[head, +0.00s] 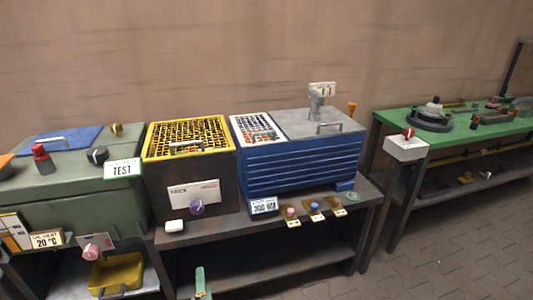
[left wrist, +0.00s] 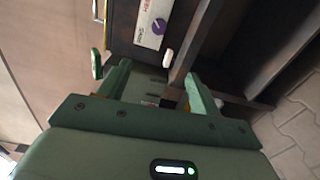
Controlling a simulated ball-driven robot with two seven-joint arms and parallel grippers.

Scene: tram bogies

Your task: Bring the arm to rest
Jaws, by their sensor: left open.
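My left gripper (head: 201,284) shows in the head view only as a small green tip at the bottom edge, in front of the bench's lower shelf. In the left wrist view my left gripper (left wrist: 158,82) has its two green fingers spread well apart. I see nothing held between them. Beyond the fingers is the dark front of the yellow-topped box (left wrist: 127,22), with its purple knob (left wrist: 159,26) and white label. Most of the left arm is hidden. My right gripper shows in neither view.
The dark bench (head: 190,234) carries the yellow-grated box (head: 190,135) and a blue ribbed unit (head: 303,163). A green-grey cabinet (head: 60,200) stands left, with a yellow bin (head: 117,272) below. A green-topped table (head: 470,132) stands right. Paved floor (head: 440,240) is clear at lower right.

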